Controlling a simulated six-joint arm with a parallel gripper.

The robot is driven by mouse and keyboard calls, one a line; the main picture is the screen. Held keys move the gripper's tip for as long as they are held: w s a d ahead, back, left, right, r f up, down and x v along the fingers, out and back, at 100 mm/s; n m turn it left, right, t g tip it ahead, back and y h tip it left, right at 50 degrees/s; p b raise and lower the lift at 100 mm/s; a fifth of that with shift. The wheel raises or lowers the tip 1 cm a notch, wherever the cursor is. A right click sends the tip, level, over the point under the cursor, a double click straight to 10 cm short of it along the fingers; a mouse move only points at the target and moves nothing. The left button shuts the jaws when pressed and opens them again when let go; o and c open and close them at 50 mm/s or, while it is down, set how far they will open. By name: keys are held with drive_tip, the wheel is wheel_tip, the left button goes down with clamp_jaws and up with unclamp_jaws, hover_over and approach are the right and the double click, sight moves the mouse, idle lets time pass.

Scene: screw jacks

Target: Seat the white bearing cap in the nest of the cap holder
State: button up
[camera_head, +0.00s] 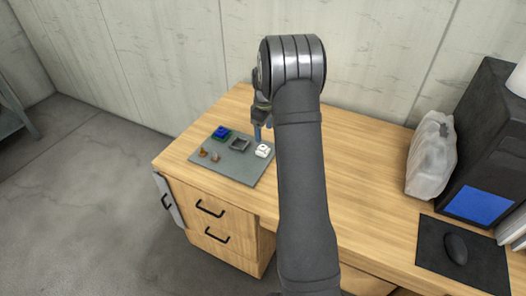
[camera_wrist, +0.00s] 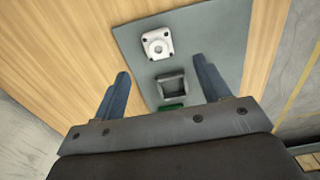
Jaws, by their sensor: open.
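The white bearing cap (camera_wrist: 157,43) is a pale square block with a round hole in its middle and small dark holes at its corners. It lies on the grey mat and also shows in the head view (camera_head: 263,151). A dark grey square piece with a hollow, which looks like the cap holder (camera_wrist: 171,86), sits on the mat beside it, apart from the cap; it also shows in the head view (camera_head: 240,144). My gripper (camera_wrist: 160,80) is open and empty, its two blue fingers wide apart above the mat. In the head view my arm hides part of the gripper.
A grey mat (camera_head: 223,167) lies on the wooden desk (camera_head: 350,200). A mouse pad, mouse, plastic bag and black computer case stand at the right.

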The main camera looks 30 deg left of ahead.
drive_tip(key=f, duration=0.8)
drive_tip(key=shift+w+a+f, duration=0.25)
drive_tip(key=shift+a+f, duration=0.05)
drive_tip(key=shift+r, duration=0.1)
drive_tip(key=c, duration=1.3)
drive_tip(key=shift+c, duration=0.2)
drive_tip(key=shift+r, duration=0.1)
drive_tip(key=r, duration=0.4)
drive_tip(key=shift+d+r, duration=0.2)
drive_tip(key=shift+d, duration=0.05)
drive_tip(key=d+r, duration=0.6)
drive_tip(key=d, duration=0.4)
hover_over(263, 148)
drive_tip(key=w+d, duration=0.1)
drive_tip(key=a+f, duration=0.2)
drive_tip(key=a, duration=0.1)
drive_tip(key=s+a+f, duration=0.1)
drive_tip(key=a+f, duration=0.1)
drive_tip(key=a, duration=0.2)
drive_tip(key=a+f, duration=0.2)
drive_tip(key=a, duration=0.2)
drive_tip(key=shift+s+a+f, duration=0.1)
drive_tip(key=shift+s, duration=0.25)
drive_tip(key=shift+a+f, duration=0.1)
drive_tip(key=shift+f, duration=2)
